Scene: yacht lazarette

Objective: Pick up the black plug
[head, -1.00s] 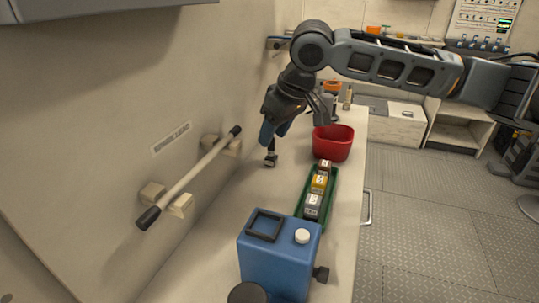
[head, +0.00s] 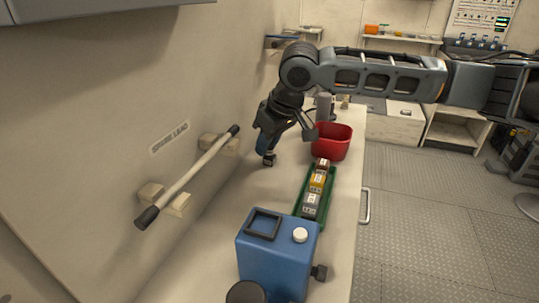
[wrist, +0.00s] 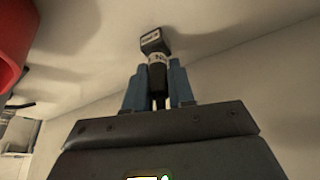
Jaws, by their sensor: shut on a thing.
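The black plug (head: 268,158) is at the far part of the bench, close to the wall, left of the red bin. In the wrist view the plug (wrist: 154,44) has a dark blocky end with a small white label and a pale lettered band. My gripper (head: 266,147) points down over it, and its blue fingers are shut around the plug's dark shaft, as the wrist view of the gripper (wrist: 158,90) shows. The fingers hide part of the shaft. I cannot tell whether the plug still touches the bench.
The red bin (head: 333,142) stands right of my gripper. A green tray (head: 327,197) with small labelled boxes lies nearer. A blue canister (head: 277,262) stands in front. A bar (head: 190,176) is mounted on the left wall. The bench between the wall and tray is clear.

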